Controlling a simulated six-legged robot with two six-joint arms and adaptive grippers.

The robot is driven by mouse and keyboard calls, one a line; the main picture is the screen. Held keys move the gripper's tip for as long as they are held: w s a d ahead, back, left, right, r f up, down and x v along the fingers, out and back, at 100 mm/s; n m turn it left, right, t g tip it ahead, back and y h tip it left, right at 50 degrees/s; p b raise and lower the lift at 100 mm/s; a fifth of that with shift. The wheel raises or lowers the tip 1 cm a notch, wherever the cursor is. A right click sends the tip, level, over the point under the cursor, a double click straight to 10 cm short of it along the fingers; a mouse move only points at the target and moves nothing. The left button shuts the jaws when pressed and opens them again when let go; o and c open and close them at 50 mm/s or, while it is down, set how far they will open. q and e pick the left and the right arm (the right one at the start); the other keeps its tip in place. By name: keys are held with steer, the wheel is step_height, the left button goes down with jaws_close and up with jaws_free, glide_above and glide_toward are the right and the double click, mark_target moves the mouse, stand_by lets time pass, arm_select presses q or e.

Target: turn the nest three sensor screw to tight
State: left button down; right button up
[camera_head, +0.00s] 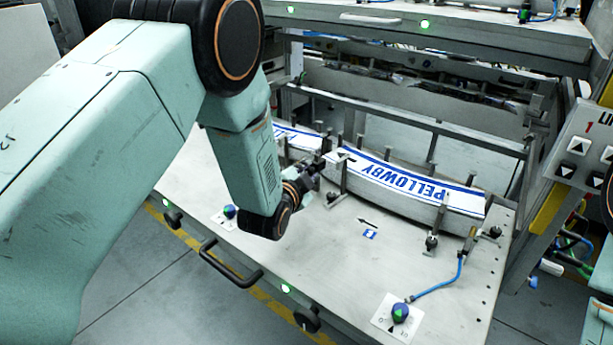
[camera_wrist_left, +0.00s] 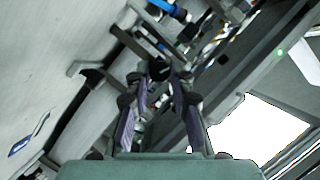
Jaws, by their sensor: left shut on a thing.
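My left gripper (camera_head: 316,168) reaches in from the left to the posts at the near left end of the long label stack (camera_head: 405,187) marked PELLOWBY. In the left wrist view the two fingers (camera_wrist_left: 158,88) come together at the tips on a small dark part (camera_wrist_left: 159,67), which I take for the sensor screw. The fingers hide most of it, so I cannot read how far it is turned. My right gripper is out of view.
Metal posts stand close around the stack. A knob (camera_head: 400,312) with a blue cable (camera_head: 437,290) sits at the front right, another knob (camera_head: 229,211) at the left. A black handle (camera_head: 232,270) juts from the front edge. The plate's front middle is clear.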

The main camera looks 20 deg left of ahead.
arm_select(q)
steer(key=m+t+b, duration=0.1)
steer(key=m, duration=0.1)
steer(key=f+m+t+y+b, duration=0.1)
steer(key=m+b, duration=0.1)
steer(key=shift+d, duration=0.2)
steer(key=m+t+b, duration=0.1)
steer(key=m+b, duration=0.1)
steer(key=m+t+b, duration=0.1)
steer(key=m+b, duration=0.1)
steer(key=m, duration=0.1)
steer(key=shift+s+f+m, duration=0.1)
steer(key=shift+f+m, duration=0.1)
steer(key=shift+m, duration=0.1)
steer(key=shift+b, duration=0.3)
steer(key=c, duration=1.6)
jaws_free()
steer(key=shift+o, duration=0.8)
steer(key=shift+r, duration=0.1)
steer(key=s, duration=0.8)
steer(key=s+f, duration=0.1)
steer(key=s, duration=0.3)
steer(key=shift+d+f, duration=0.1)
steer(key=shift+d, duration=0.1)
